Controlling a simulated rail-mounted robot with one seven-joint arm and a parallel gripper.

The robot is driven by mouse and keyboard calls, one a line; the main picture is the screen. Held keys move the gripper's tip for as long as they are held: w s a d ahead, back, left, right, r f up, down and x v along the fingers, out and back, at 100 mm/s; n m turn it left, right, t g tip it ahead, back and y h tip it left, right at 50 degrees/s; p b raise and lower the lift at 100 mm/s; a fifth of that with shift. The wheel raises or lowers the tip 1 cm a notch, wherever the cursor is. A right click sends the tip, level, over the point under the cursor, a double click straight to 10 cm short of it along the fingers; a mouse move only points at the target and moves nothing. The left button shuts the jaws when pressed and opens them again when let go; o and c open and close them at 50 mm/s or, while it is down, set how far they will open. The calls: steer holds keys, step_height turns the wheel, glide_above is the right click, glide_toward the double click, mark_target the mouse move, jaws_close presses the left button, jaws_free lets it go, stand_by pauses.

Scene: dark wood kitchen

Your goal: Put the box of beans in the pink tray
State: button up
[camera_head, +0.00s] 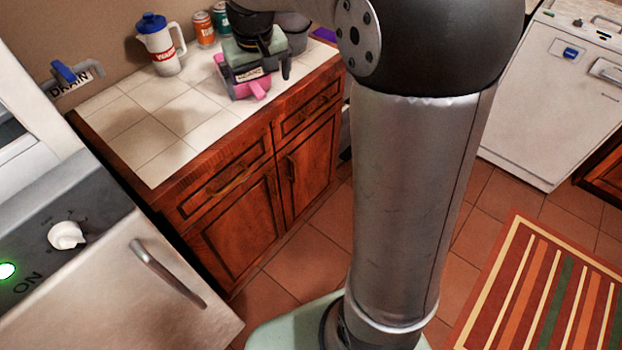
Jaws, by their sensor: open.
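My gripper (257,68) is at the far right part of the tiled counter, pointing down, with its fingers apart. A small box with a pale label (249,75), which looks like the box of beans, is between or just below the fingers. The pink tray (259,89) is directly under it, and only its front part shows. My gripper hides most of the box and the tray. I cannot tell whether the box rests in the tray or whether the fingers touch it.
A white pitcher with a blue lid (160,48) stands at the back of the counter (150,125). An orange can (204,30) and a greenish can (221,18) stand beside it. A grey pot-like container (297,38) is behind my gripper. The counter's front left is clear.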

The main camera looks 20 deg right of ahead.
steer(key=s+f+g, duration=0.1)
steer(key=s+f, duration=0.3)
steer(key=s, duration=0.9)
steer(key=s+f+m+g, duration=0.1)
steer(key=s+f, duration=0.3)
steer(key=s, duration=0.9)
steer(key=shift+s+d+f+y, duration=0.25)
steer(key=shift+s+y, duration=0.05)
